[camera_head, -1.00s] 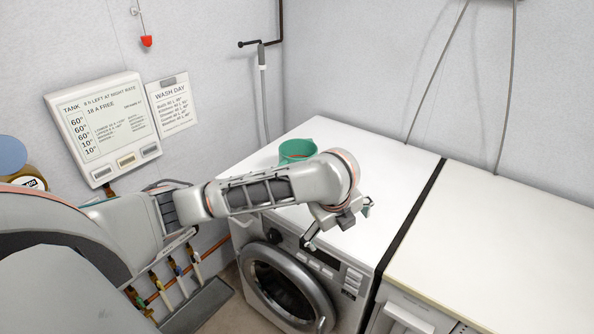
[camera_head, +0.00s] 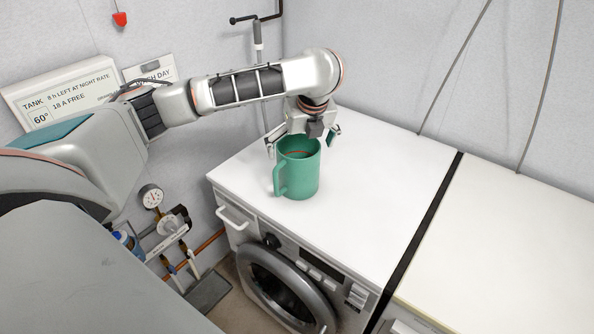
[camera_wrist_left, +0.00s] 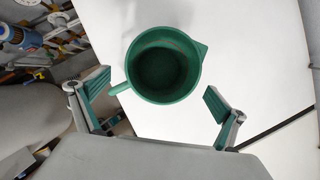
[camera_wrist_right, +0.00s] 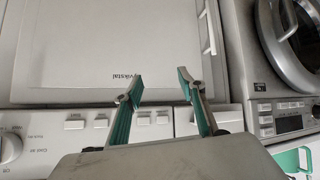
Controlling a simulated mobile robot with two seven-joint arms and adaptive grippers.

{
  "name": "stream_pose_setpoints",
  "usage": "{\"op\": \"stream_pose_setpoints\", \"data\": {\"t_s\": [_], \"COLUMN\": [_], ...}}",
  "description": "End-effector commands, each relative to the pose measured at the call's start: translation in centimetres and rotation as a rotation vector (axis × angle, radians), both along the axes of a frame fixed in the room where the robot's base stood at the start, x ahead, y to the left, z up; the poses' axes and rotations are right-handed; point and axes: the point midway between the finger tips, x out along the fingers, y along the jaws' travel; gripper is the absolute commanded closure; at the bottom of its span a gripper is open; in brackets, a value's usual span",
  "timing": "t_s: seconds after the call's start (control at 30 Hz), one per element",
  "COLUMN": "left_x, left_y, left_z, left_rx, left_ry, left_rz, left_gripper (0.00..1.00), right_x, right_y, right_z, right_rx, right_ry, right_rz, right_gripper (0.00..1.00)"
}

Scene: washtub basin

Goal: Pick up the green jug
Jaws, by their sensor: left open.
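The green jug (camera_head: 299,178) stands upright on the white top of the washing machine, its handle toward the left in the head view. My left gripper (camera_head: 303,142) is open just above and behind the jug's rim, pointing down. In the left wrist view the jug (camera_wrist_left: 163,65) shows from above, empty, with its spout at the right and its handle at the lower left. The left fingers (camera_wrist_left: 155,98) are spread wide, apart from the jug. My right gripper (camera_wrist_right: 160,82) shows only in the right wrist view, its fingertips apart with nothing between them.
The washing machine (camera_head: 375,190) has a clear top around the jug. A second white appliance (camera_head: 510,240) adjoins it at the right, across a dark gap. A wall gauge (camera_head: 151,196) and taps are at the left. In the right wrist view, a white appliance front (camera_wrist_right: 110,50) faces the right gripper.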

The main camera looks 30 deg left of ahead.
Motion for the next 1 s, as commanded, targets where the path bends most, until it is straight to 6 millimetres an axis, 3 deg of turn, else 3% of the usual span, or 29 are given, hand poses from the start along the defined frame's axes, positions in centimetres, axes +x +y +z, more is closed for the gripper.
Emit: {"op": "stream_pose_setpoints", "data": {"t_s": [0.4,0.73,0.97,1.0], "left_x": [1.5,1.7,1.7,1.7], "left_y": [1.6,1.8,1.8,1.8], "left_z": [-4.3,-4.8,-4.8,-4.7], "left_rx": [-0.002,0.000,0.000,0.000], "left_ry": [0.001,-0.002,-0.002,-0.002], "left_rz": [0.003,0.001,0.001,0.001], "left_gripper": [0.01,0.01,0.61,0.62], "right_x": [0.1,0.4,0.4,0.4], "right_y": [0.0,0.6,0.6,0.6], "right_z": [0.1,0.3,0.3,0.3], "right_rx": [0.000,0.013,0.013,0.013], "right_ry": [-0.002,-0.006,-0.006,-0.006], "right_rz": [-0.002,-0.005,-0.005,-0.005], "right_gripper": [0.60,0.60,0.60,0.60]}}
